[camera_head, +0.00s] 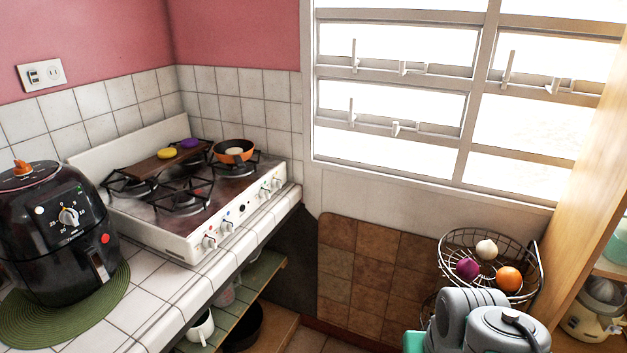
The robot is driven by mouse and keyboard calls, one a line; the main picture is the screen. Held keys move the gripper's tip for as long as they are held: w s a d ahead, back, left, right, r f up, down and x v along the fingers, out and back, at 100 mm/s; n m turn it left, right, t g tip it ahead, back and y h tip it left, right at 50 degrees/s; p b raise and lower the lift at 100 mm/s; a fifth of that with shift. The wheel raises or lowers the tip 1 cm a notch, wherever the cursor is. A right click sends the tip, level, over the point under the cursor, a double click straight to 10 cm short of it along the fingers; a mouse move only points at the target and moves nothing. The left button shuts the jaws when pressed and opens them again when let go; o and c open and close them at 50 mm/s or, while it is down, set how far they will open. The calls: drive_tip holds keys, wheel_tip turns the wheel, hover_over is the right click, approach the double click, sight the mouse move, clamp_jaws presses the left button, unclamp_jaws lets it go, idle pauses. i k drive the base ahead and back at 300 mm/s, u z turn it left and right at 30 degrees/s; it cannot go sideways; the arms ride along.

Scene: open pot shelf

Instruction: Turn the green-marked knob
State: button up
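A white stove (179,247) stands on the tiled counter at the left. Its front panel carries several white knobs, among them a near knob (209,241), one beside it (227,226), and two at the far end, a knob (265,193) and another (277,184). I cannot make out a green mark on any knob. My grey arm shows at the bottom right; my gripper is not in view.
An orange pan (233,151) and a wooden board (165,163) with yellow and purple items sit on the stove. A wire fruit basket (444,262) is behind my arm. Shelves with a white cup (201,327) lie below the counter. The space before the stove front looks clear.

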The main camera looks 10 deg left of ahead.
sight(264, 193)
drive_tip(key=z, duration=0.15)
drive_tip(key=i, duration=0.85)
drive_tip(key=u, duration=0.6)
drive_tip(key=i, duration=0.5)
drive_tip(key=u, duration=0.9)
drive_tip(key=i, duration=0.35)
drive_tip(key=u, duration=0.3)
